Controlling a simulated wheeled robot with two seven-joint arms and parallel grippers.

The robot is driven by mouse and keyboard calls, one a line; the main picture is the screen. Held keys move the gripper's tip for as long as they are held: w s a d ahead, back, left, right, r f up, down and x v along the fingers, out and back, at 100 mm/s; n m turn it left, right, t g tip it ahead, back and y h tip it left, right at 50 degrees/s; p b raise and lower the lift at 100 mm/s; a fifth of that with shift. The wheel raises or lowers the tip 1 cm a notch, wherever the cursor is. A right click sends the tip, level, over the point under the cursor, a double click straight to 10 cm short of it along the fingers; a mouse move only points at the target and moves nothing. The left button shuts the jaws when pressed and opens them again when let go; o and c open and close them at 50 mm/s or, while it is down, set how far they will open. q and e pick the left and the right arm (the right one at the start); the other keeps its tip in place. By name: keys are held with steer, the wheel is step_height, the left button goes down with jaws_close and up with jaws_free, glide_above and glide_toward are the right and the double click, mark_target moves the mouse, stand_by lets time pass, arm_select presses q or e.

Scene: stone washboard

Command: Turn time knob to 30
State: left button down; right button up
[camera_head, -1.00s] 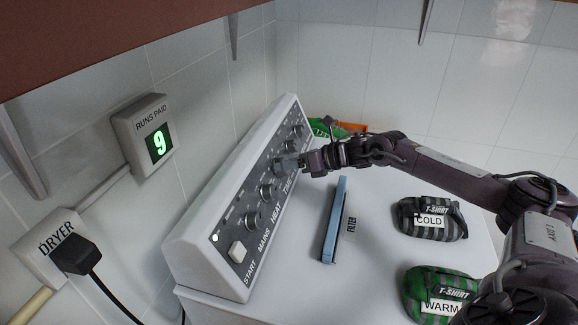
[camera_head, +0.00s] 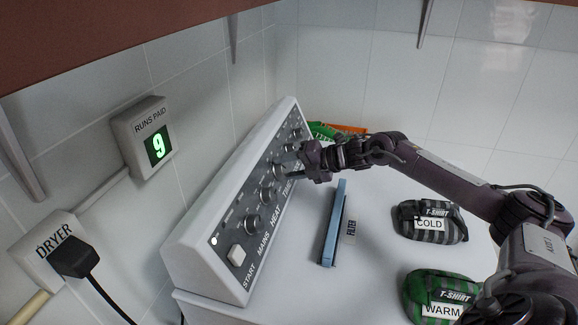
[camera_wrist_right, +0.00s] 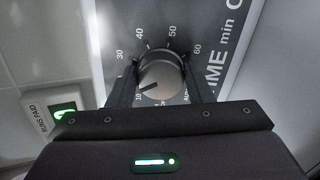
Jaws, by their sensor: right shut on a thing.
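The time knob (camera_wrist_right: 161,74) is a round grey dial on the dark control panel (camera_head: 225,232) of the white dryer console. Its dark pointer mark slants to the lower left in the right wrist view, near the "10"; the 30 mark (camera_wrist_right: 121,55) lies at the upper left of the dial. My right gripper (camera_wrist_right: 160,84) has one finger on each side of the knob and is shut on it. In the head view the right gripper (camera_head: 292,171) reaches the panel from the right and partly hides the knob. My left gripper is not in view.
Other knobs and a start button (camera_head: 237,256) line the panel. A blue filter (camera_head: 334,225) stands to the right of the console. Striped bundles labelled COLD (camera_head: 430,223) and WARM (camera_head: 442,296) lie farther right. A runs-paid display (camera_head: 158,145) on the wall reads 9.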

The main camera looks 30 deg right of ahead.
steer(key=m+p, duration=0.2)
steer(key=m, duration=0.3)
steer(key=shift+d+m, duration=0.1)
steer(key=shift+m, duration=0.2)
steer(key=shift+f+m+g+p, duration=0.1)
steer(key=shift+m+g+p, duration=0.2)
steer(key=shift+m+p, duration=1.35)
steer(key=shift+m+b, duration=0.55)
steer(key=shift+m, duration=0.1)
steer(key=shift+s, duration=0.1)
steer(key=o, duration=1)
steer(key=shift+s+d+b, duration=0.3)
steer(key=shift+s+d, duration=0.05)
steer(key=shift+s, duration=0.05)
steer(key=shift+b+v, duration=0.85)
steer(key=shift+v, duration=2.5)
